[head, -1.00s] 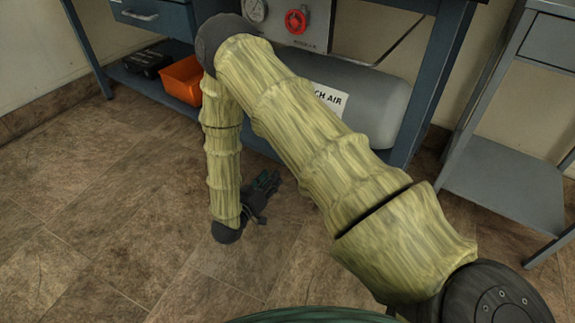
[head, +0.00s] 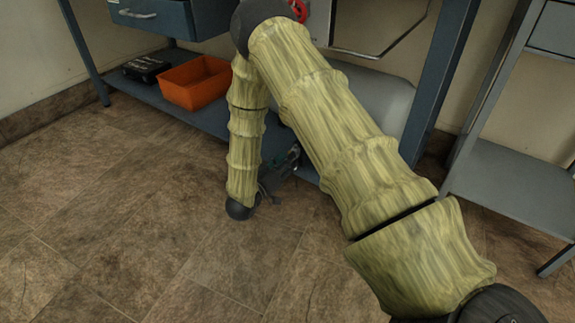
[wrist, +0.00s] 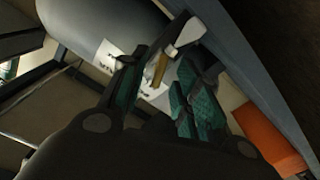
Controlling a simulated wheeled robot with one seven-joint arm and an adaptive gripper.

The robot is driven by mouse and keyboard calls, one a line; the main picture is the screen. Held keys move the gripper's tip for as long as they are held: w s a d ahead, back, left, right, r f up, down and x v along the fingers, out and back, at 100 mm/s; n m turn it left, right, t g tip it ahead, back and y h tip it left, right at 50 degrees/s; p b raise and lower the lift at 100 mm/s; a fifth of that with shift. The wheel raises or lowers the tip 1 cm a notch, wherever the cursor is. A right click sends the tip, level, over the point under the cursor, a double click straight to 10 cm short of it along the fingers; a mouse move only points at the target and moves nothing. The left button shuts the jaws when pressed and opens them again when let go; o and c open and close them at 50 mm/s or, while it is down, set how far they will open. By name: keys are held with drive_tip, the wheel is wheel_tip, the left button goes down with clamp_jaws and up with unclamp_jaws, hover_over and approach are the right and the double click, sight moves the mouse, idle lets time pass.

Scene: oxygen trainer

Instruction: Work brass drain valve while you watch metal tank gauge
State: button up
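The brass drain valve (wrist: 160,66) shows in the wrist view under the grey metal tank (wrist: 105,22), with a pale lever-like piece (wrist: 186,36) beside it. My gripper (wrist: 160,92) is open, its green-padded fingers on either side of the valve in that view. I cannot tell whether either finger touches it. In the head view my gripper (head: 283,170) is low at the front of the bench's lower shelf, and the tank (head: 385,98) is partly hidden behind my arm. The valve is hidden there. The tank gauge is not visible in either current view.
An orange bin (head: 196,84) and a black case (head: 146,68) sit on the blue lower shelf (head: 150,92), left of my arm. A red knob (head: 299,9) shows at the top. A grey side table (head: 500,180) stands at right. The floor at left is clear.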

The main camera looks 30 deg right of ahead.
drive_tip(key=shift+w+d, duration=0.15)
drive_tip(key=shift+d, duration=0.25)
clamp_jaws()
drive_tip(key=shift+r, duration=0.1)
